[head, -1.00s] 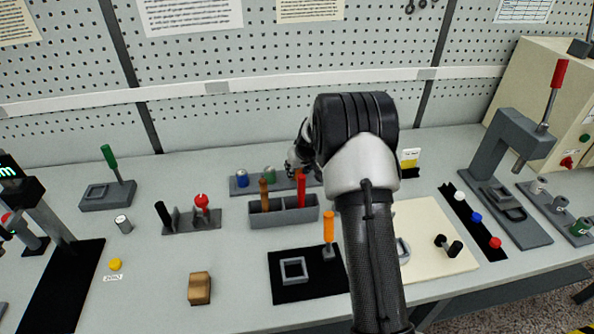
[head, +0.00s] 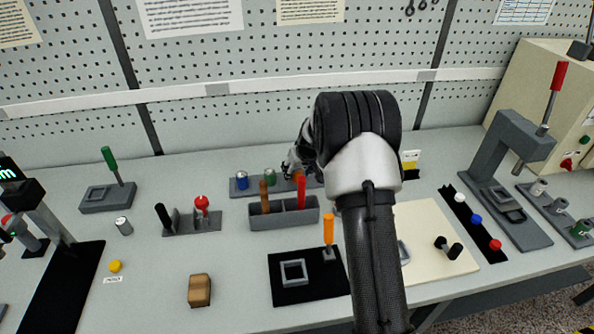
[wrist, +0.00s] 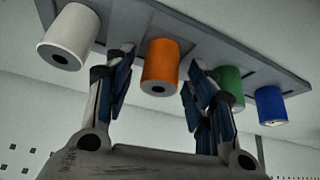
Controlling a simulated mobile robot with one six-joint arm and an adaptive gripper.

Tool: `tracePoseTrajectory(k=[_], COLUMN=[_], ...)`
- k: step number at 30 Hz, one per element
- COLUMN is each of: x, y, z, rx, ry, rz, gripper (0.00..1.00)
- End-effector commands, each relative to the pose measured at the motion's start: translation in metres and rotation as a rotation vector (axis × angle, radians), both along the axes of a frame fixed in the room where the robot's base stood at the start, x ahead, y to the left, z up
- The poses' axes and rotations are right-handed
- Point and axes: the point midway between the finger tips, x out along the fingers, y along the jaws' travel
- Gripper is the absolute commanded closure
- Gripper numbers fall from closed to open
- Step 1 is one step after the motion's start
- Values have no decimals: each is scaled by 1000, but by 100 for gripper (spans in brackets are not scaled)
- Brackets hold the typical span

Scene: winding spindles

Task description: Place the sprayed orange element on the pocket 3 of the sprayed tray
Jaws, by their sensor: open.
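The orange element (wrist: 160,66) is a short cylinder with a dark hole in its end, standing on a grey tray (wrist: 212,52) in the wrist view. A white element (wrist: 70,36), a green element (wrist: 229,87) and a blue element (wrist: 270,105) stand in the same row. My gripper (wrist: 158,72) is open, its fingers on either side of the orange element; contact cannot be told. In the head view my gripper (head: 292,163) is at the back row, beside the green element (head: 270,176) and blue element (head: 242,180). My arm hides the orange and white ones there.
A grey bin (head: 284,217) with brown and red handles stands just in front of the row. A black mat (head: 313,292) with an orange-handled tool lies nearer. Another grey tray (head: 545,205) with several cylinders is at the far right. The pegboard wall rises behind.

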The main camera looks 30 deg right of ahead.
Motion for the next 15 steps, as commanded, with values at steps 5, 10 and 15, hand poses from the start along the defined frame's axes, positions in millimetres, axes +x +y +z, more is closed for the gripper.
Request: tracePoseTrajectory(k=[5,10,15], x=[-19,-37,-50], y=[1,2,4], z=[38,69,89], rx=[-1,-2,0], ry=[-4,-4,-1], rz=[-3,-2,0], gripper=[50,50,50])
